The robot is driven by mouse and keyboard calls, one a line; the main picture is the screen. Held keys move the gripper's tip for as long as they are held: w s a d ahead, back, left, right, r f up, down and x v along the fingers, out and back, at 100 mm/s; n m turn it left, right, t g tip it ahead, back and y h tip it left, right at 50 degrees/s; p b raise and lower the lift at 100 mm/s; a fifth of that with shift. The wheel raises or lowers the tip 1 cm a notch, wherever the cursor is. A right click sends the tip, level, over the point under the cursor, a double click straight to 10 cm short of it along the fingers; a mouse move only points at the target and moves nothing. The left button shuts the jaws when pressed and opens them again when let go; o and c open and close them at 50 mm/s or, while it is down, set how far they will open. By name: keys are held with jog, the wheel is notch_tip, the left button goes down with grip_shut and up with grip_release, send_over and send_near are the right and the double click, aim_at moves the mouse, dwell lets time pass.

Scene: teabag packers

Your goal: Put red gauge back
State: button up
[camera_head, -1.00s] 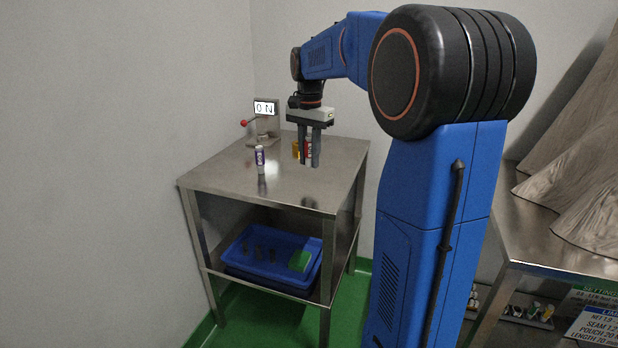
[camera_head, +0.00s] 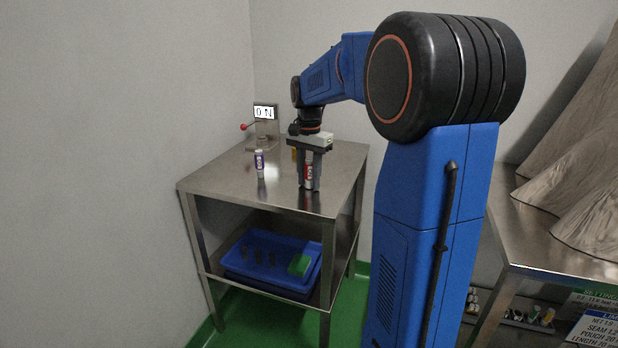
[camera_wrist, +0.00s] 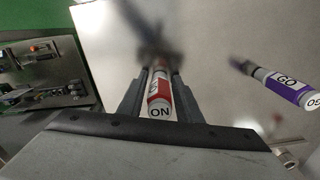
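The red gauge (camera_head: 308,170) is a slim red and white cylinder, standing upright between the fingers of my gripper (camera_head: 309,186). In the wrist view the red gauge (camera_wrist: 160,92), its white end marked "ON", has a finger close on each side, and my gripper (camera_wrist: 158,75) looks shut on it. Its lower end is blurred there, and I cannot tell whether it touches the table. A purple and white gauge (camera_head: 260,162) stands upright on the steel table to the left; it also shows in the wrist view (camera_wrist: 284,85), marked "GO".
A stand with an "ON" display (camera_head: 264,113) and a red-knobbed lever (camera_head: 244,127) is at the table's back left. A small orange-yellow object (camera_head: 294,154) is partly hidden behind my gripper. A blue tray (camera_head: 246,284) sits on the shelf below. The steel table's (camera_head: 225,180) front left is clear.

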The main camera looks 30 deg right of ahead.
jog(key=shift+o, duration=0.5)
jog(key=shift+r, duration=0.25)
notch_tip(320, 180, up, 12)
jog(key=shift+f, duration=0.1)
jog(key=s+a+f+n+t, duration=0.1)
jog(key=s+a+f+n, duration=0.3)
jog(key=s, duration=0.6)
jog(key=s+a+f+n+t, duration=0.2)
jog(key=s+a+f+n, duration=0.3)
jog(key=s+f, duration=0.3)
jog(key=s+a+f+n+t, duration=0.1)
jog(key=s+a+f+n, duration=0.3)
jog(key=s, duration=0.8)
jog(key=a+f, duration=0.2)
jog(key=shift+a+t, duration=0.35)
jog(key=shift+t, duration=0.05)
